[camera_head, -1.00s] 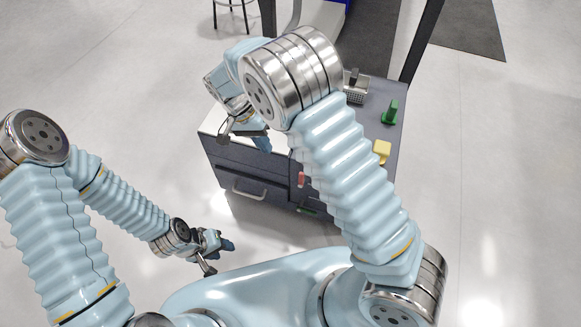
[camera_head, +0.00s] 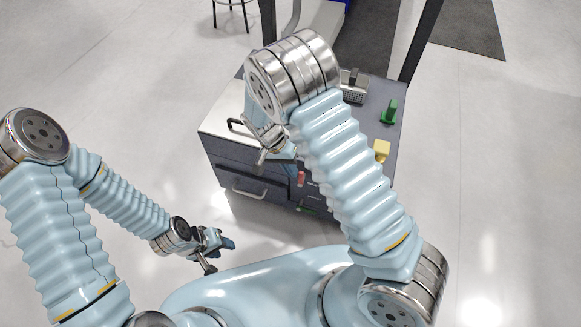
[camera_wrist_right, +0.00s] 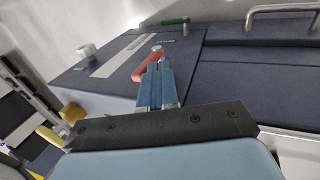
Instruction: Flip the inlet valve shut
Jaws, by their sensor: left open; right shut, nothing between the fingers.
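In the right wrist view a red lever (camera_wrist_right: 147,66) sits on the dark cabinet face by a round pale pivot. A green lever (camera_wrist_right: 175,21) is further off. In the head view the red lever (camera_head: 301,178) and green lever (camera_head: 307,210) are on the cabinet front. I cannot read which one is the inlet valve. My right gripper (camera_head: 289,167) is shut and empty, close to the red lever; its blue fingertips (camera_wrist_right: 154,84) overlap the lever's near part, and contact cannot be told. My left gripper (camera_head: 228,244) is open and empty, low in front of the cabinet.
The cabinet (camera_head: 240,165) has a silver drawer handle (camera_head: 249,190). On its top are a green part (camera_head: 390,111), a yellow block (camera_head: 381,150) and a grey meshed box (camera_head: 353,92). My right arm hides part of the top. The floor to the left is clear.

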